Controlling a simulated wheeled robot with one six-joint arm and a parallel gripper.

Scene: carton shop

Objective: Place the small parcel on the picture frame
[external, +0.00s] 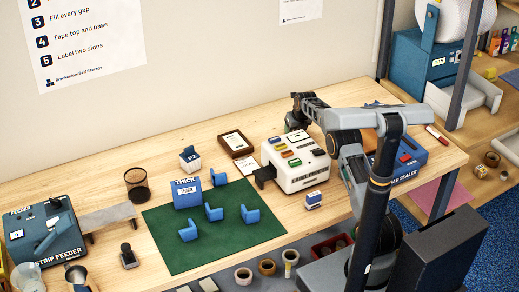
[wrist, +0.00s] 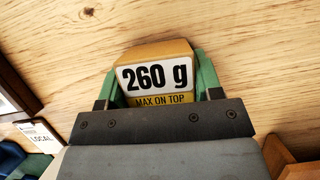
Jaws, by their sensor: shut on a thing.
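The small parcel (wrist: 158,52) is a brown box with a white and yellow label reading "260 g MAX ON TOP". My gripper (wrist: 158,84) is shut on it, with a green finger at each side. Bare wooden bench top shows beyond the parcel. In the external view my arm reaches behind the white machine, and the held parcel cannot be made out there. The likely picture frame (external: 251,147) is a dark brown wooden rectangle with a pale inside, lying left of the white machine. A dark frame edge with a pale inside (wrist: 12,92) shows at the left of the wrist view.
The white machine (external: 297,172) with coloured buttons stands beside my arm. A "LOCAL" card (wrist: 37,135) lies near the frame. Bench behind is clear.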

